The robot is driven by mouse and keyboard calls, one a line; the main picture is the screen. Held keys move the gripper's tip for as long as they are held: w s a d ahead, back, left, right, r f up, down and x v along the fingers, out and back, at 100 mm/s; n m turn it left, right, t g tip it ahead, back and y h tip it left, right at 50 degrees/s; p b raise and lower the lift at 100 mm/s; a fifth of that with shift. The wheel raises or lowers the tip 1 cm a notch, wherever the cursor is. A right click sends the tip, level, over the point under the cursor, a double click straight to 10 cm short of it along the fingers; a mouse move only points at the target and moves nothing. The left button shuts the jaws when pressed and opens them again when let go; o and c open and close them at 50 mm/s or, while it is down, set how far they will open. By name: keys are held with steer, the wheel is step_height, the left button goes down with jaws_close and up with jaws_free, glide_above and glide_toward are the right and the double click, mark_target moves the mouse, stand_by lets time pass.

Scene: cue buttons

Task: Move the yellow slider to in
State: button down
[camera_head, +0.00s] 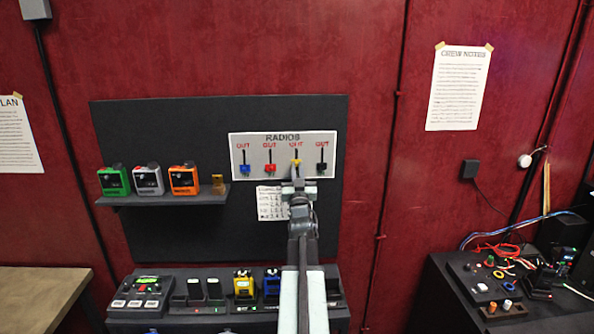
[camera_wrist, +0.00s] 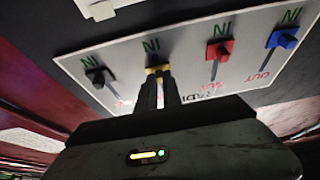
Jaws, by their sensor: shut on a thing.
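The yellow slider (camera_head: 296,162) is on the white RADIOS panel (camera_head: 249,157), third from the left. In the wrist view the yellow slider (camera_wrist: 157,70) lies near the IN label, a little nearer the OUT side than its neighbours. My gripper (camera_head: 297,177) reaches it from below in the head view. In the wrist view my gripper (camera_wrist: 160,84) has its fingers shut on the slider's knob. The fingers and wrist hide the slot and the OUT label there. My arm hides the IN label in the head view.
Blue (camera_head: 245,168), red (camera_head: 270,168) and black (camera_head: 321,167) sliders sit on the same panel, close beside my gripper. A shelf (camera_head: 150,199) with coloured radios is at left. A charger console (camera_head: 190,302) stands below. A paper list (camera_head: 270,203) hangs under the panel.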

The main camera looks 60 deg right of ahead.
step_height(320, 180, down, 2)
steer(key=shift+b, duration=0.4)
steer(key=c, duration=1.5)
jaws_free()
steer(key=shift+s, duration=0.1)
steer(key=b+v, duration=0.3)
steer(key=v, duration=0.4)
steer(key=shift+s+a+f, duration=0.15)
steer(key=shift+s+a, duration=0.05)
steer(key=shift+a, duration=0.15)
steer(key=shift+w, duration=0.1)
